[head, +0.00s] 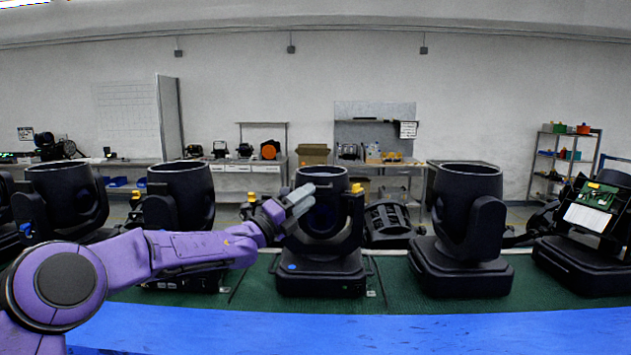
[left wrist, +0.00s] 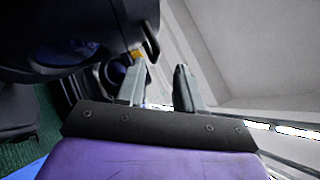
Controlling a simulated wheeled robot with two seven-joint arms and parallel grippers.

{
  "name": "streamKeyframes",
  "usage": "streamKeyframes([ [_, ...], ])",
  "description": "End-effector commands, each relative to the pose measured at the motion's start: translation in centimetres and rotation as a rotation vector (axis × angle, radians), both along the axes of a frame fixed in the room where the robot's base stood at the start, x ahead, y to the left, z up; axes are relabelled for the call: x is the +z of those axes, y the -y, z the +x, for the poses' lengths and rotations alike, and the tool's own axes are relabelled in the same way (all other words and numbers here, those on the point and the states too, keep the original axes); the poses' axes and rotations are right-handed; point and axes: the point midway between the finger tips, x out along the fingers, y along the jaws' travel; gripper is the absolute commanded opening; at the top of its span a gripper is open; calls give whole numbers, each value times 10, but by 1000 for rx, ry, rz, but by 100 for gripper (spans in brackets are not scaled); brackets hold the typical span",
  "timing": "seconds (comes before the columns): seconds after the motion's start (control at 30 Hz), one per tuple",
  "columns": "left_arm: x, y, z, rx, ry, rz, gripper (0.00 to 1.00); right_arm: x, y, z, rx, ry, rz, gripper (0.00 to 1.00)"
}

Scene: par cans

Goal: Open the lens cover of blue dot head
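The blue dot head (head: 320,262) is a black moving-head light at the centre, its barrel pointing up. A blue dot (head: 291,267) marks the front of its base. Yellow latches (head: 357,188) show on its right side. I cannot tell the lens cover apart from the barrel. My left gripper (head: 302,198) is in front of the barrel's upper left part and hides some of it. In the left wrist view its two grey fingers (left wrist: 160,72) stand apart with nothing gripped between them. A dark body with a yellow latch (left wrist: 135,54) is beside the fingers there. My right gripper is not in view.
Similar black heads stand left (head: 180,195) and right (head: 465,225) on the green mat (head: 400,293). A unit with an exposed green circuit board (head: 598,195) is at far right. The blue front strip (head: 400,330) is clear. Shelves and benches line the back wall.

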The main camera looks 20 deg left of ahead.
Motion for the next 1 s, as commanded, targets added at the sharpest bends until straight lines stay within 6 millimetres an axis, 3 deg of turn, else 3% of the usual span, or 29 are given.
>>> streamKeyframes([
  [0.03, 8, 5, 8, 1, -2, 1, 36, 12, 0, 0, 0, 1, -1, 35],
  [0.2, 14, 15, 26, 2, -2, 1, 36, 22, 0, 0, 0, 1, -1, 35],
  [0.5, 13, 18, 30, 2, -2, -1, 36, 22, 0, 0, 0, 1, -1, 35],
  [0.53, 13, 18, 30, 2, -2, -1, 33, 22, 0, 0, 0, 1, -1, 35],
  [0.63, 13, 17, 30, 2, -1, 0, 0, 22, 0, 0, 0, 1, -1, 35],
  [1.0, 14, 17, 30, 2, -1, 0, 0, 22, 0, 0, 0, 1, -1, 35],
])
